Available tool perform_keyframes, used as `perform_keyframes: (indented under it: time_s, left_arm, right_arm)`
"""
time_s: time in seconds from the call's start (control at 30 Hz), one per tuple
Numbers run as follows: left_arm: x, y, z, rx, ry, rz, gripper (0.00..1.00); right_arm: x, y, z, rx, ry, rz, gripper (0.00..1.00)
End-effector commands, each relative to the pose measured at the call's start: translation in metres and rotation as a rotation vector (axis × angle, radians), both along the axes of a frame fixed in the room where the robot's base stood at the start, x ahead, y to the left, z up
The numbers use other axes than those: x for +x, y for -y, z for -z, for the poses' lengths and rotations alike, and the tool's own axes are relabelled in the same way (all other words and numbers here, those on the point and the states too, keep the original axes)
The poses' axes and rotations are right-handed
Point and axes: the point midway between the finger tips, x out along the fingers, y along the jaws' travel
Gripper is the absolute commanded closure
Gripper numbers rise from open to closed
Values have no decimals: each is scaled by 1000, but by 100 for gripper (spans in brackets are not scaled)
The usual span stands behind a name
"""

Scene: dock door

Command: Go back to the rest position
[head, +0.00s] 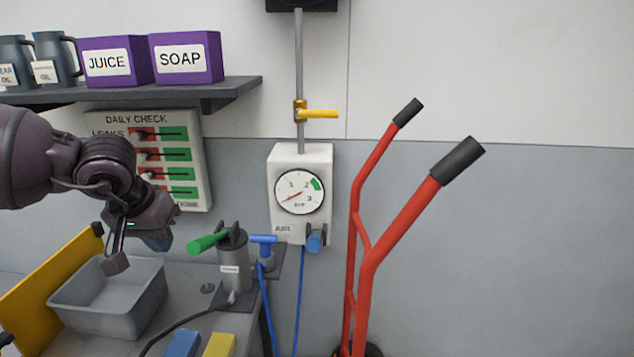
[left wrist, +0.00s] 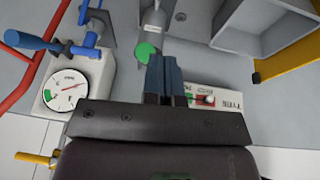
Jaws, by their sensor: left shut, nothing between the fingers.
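My left arm comes in from the left in the head view. My right gripper is in neither view.
A shelf (head: 225,93) with purple boxes juts from the wall above the arm. A daily check board (head: 198,160) hangs behind the arm. A gauge box (head: 300,160) is on the wall. A red hand truck (head: 371,265) stands at right; the wall beyond is bare.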

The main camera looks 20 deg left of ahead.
Motion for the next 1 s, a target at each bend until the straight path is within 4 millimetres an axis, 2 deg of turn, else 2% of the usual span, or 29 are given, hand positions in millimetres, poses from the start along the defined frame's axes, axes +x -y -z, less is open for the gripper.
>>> perform_keyframes:
  time_s: [0.17,0.27,0.37,0.5,0.7,0.83,1.0]
  left_arm:
    - [-1,5,7,-47,-8,-23,100]
    - [-2,19,24,-183,-31,-93,100]
    - [-5,42,47,-401,-78,-220,100]
    - [-8,77,73,-744,-179,-457,100]
    - [-9,115,97,-1202,-379,-836,100]
    - [-7,130,108,-1478,-541,-1105,100]
    - [-3,136,125,-1808,-792,-1475,100]
  right_arm:
    - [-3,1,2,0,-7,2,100]
    - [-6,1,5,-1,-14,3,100]
    - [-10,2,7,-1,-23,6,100]
    - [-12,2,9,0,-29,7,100]
    - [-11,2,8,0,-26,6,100]
    - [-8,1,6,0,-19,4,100]
    - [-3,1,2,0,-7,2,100]
